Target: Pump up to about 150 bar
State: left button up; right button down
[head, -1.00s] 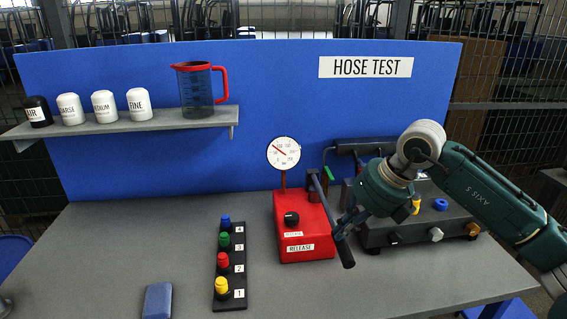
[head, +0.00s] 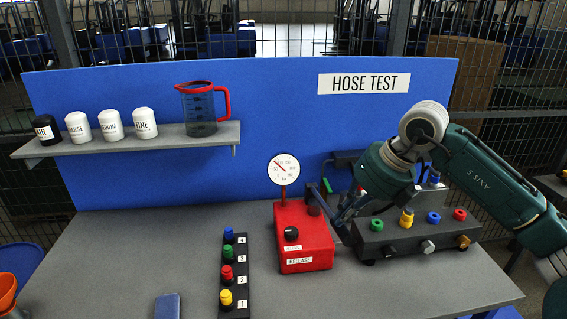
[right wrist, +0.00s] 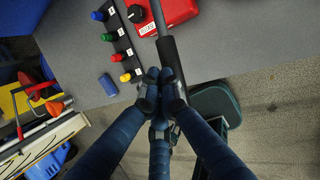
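The red hand pump (head: 305,238) stands on the bench with a black knob (head: 291,233) and a RELEASE label on it. Its round white gauge (head: 284,169) has a red needle pointing to the upper left; I cannot read the figures surely. The dark pump lever (head: 315,199) slants from the pump's right side towards my right gripper (head: 345,215), which partly hides it. In the right wrist view the lever's thick grip (right wrist: 169,52) runs past the right gripper's fingertips (right wrist: 161,77). The fingertips are close together, against or over the grip. My left gripper is out of view.
A dark manifold box (head: 395,238) with coloured caps stands right of the pump. A black strip (head: 238,275) with several coloured plugs and a blue block (head: 167,306) lie to the left. A shelf (head: 130,143) holds a jug (head: 203,110) and several bottles. Bench space at front right is clear.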

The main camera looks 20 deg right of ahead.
jog(key=shift+f, duration=0.15)
notch_tip(320, 180, down, 13)
jog(key=b, duration=1.1)
notch_tip(320, 180, up, 13)
jog(key=p, duration=1.1)
jog(key=shift+r, duration=0.2)
jog(key=shift+f, duration=0.15)
jog(key=shift+f, duration=0.1)
jog(key=shift+s+f+b, duration=0.1)
jog(key=shift+f+b, duration=4.95)
jog(key=shift+f, duration=1.1)
notch_tip(320, 180, up, 13)
jog(key=p, duration=1)
jog(key=shift+f, duration=0.25)
